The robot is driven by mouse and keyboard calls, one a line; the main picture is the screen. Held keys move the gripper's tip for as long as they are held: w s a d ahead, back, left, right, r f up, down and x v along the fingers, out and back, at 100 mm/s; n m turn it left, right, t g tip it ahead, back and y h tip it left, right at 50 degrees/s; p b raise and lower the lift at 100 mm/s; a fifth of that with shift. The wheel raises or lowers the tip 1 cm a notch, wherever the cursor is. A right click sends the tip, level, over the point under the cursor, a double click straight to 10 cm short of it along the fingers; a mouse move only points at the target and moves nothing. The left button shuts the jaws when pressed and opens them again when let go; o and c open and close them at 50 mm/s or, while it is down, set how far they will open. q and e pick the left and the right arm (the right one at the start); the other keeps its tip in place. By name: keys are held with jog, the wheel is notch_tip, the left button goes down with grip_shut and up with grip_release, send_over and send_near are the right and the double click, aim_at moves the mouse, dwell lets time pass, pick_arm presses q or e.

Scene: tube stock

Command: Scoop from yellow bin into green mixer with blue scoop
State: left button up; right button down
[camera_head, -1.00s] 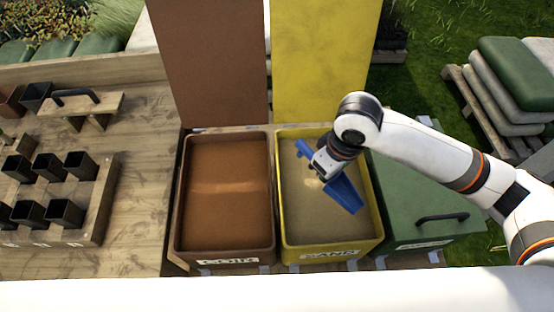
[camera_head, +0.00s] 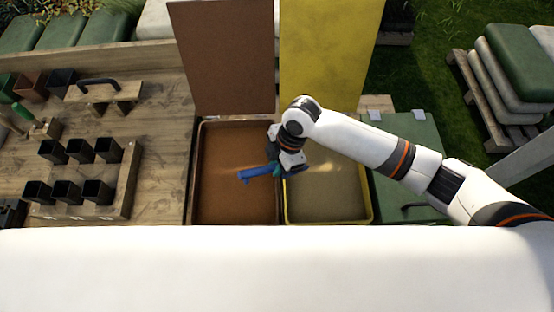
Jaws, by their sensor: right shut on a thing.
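My right gripper (camera_head: 288,165) is shut on the blue scoop (camera_head: 262,172). It holds the scoop near the wall between the yellow and brown bins, with the scoop's long blue part pointing left over the brown bin. Whether the scoop carries anything cannot be told. The yellow bin (camera_head: 371,205) is open, with its yellow lid (camera_head: 328,50) standing up behind it and pale sand inside; my right arm covers part of it. My left gripper is not in view.
The brown bin (camera_head: 196,180) is open with orange-brown fill, its brown lid (camera_head: 222,55) upright. A green box with a closed lid (camera_head: 415,130) is right of the yellow bin. A rack of black pots (camera_head: 130,175) stands on the wooden bench at left.

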jog(key=shift+w+d+f+y+b, duration=0.2)
jog(key=shift+d+f, duration=0.15)
jog(key=shift+f, duration=0.15)
jog(key=shift+w+d+f+y+b, duration=0.1)
jog(key=shift+d+f+y+b, duration=0.15)
jog(key=shift+f, duration=0.2)
jog(key=shift+d+f+b, duration=0.25)
jog(key=shift+f+b, duration=0.25)
jog(key=shift+b, duration=0.15)
jog(key=shift+w+d+f+b, duration=2.15)
jog(key=shift+d+f+b, duration=2.55)
jog(key=shift+d, duration=0.6)
jog(key=s+a+r+t+h+p, duration=0.1)
jog(key=a+r+h+p, duration=0.2)
jog(key=r+p, duration=0.8)
jog(key=shift+a+r+h+p, duration=0.2)
jog(key=shift+h+p, duration=0.1)
jog(key=shift+h, duration=0.25)
